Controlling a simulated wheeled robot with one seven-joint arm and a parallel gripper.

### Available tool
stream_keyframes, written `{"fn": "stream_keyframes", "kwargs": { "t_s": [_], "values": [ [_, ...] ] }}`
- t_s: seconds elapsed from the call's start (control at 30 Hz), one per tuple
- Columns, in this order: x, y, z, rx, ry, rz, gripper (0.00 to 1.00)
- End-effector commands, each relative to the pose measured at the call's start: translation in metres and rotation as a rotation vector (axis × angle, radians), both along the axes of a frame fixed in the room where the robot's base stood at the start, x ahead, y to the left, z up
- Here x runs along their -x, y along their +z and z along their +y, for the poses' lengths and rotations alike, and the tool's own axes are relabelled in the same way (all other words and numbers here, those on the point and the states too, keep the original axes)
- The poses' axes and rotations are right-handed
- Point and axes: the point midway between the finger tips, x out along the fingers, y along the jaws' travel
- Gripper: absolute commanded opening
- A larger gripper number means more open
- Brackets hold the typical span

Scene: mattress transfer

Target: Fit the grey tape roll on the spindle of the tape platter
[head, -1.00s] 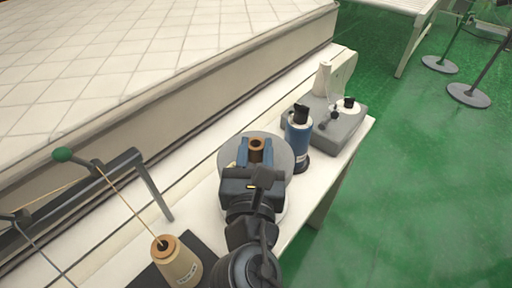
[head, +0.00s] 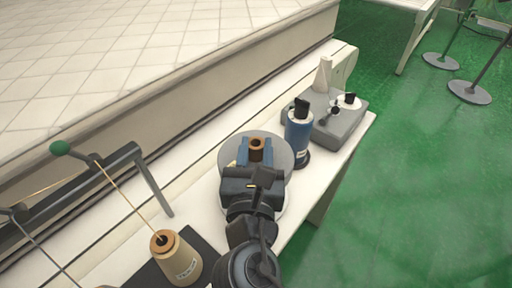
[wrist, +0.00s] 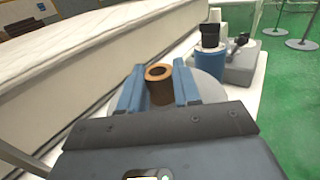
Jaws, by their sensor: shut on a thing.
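My gripper (head: 256,153) has its two blue fingers shut on a brown hollow core (head: 257,143), one finger on each side. The core stands upright, with its open top facing up, and it also shows in the wrist view (wrist: 159,73). A round flat grey disc (head: 287,147) lies under and around the fingers; it also shows in the wrist view (wrist: 210,87). My gripper hides much of the disc. I cannot tell whether the disc is the platter or the tape roll, or whether the core touches it. No spindle can be made out.
A blue cylinder (head: 298,134) with a black top stands close right of the disc. A grey device (head: 340,125) is behind it. A thread cone (head: 176,260) stands front left beside a metal frame (head: 154,183). A mattress (head: 150,60) borders the white table.

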Motion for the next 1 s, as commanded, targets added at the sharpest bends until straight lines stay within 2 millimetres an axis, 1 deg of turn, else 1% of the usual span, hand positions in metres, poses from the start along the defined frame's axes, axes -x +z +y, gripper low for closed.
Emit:
{"fn": "stream_keyframes", "kwargs": {
  "t_s": [1.0],
  "values": [
    [-0.001, -0.025, -0.003, 0.004, -0.007, 0.001, 0.0]
  ]
}}
